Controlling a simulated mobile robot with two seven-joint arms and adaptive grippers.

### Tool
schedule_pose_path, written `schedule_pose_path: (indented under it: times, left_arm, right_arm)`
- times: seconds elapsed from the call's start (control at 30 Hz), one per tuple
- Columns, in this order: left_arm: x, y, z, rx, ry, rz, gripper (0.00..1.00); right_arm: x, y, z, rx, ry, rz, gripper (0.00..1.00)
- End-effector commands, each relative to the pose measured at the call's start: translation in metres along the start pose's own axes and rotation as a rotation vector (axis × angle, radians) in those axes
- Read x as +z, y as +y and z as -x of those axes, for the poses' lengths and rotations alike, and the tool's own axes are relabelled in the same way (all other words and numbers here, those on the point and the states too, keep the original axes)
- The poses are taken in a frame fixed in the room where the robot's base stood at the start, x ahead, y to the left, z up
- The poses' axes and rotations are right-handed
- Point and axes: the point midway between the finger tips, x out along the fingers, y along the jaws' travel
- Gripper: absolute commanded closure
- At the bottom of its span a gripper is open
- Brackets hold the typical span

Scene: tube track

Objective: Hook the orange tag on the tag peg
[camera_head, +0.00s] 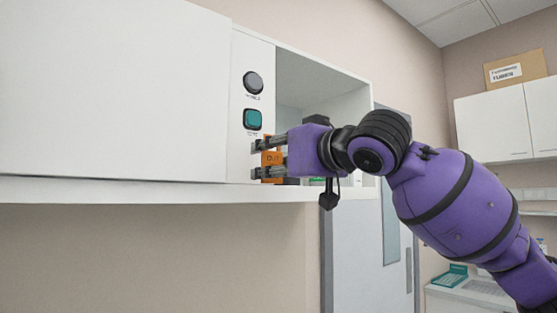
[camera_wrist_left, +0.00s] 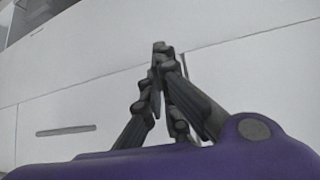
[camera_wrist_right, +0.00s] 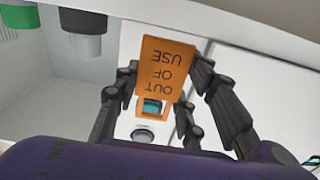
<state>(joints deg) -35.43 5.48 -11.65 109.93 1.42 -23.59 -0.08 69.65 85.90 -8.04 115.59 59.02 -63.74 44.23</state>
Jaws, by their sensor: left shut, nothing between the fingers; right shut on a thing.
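The orange tag (camera_head: 272,158), lettered "OUT OF USE", is between the fingers of my right gripper (camera_head: 257,159), which is shut on it. In the right wrist view the tag (camera_wrist_right: 166,66) shows its lettering upside down, and the teal button shows through its opening. In the head view the tag is in front of the white control panel (camera_head: 240,150), below the teal button. Whether it touches the panel I cannot tell. I cannot make out the tag peg in any view. My left gripper (camera_wrist_left: 160,48) is shut and empty before a pale surface, outside the head view.
The panel carries a round dark knob (camera_head: 253,83) above a square teal button (camera_head: 252,119). An open compartment (camera_head: 325,88) lies right of the panel, with dark and green items inside. A white ledge (camera_head: 130,190) runs below. Clear space lies beneath the ledge.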

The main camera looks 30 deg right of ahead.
Motion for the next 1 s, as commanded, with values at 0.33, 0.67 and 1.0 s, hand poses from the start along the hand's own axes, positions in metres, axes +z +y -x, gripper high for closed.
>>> schedule_pose_path:
  times: [0.33, 0.67, 1.0]
  left_arm:
    - [0.000, 0.000, 0.000, 0.000, 0.000, 0.000, 1.00]
    - [0.000, 0.000, 0.000, 0.001, 0.000, 0.000, 1.00]
    - [0.000, 0.001, 0.000, 0.001, 0.000, -0.001, 1.00]
  right_arm:
    - [0.002, -0.001, -0.021, -0.002, 0.000, -0.002, 0.80]
    - [0.003, -0.001, -0.041, -0.002, 0.001, -0.001, 0.80]
    - [0.013, 0.000, -0.053, -0.001, -0.001, -0.001, 0.80]
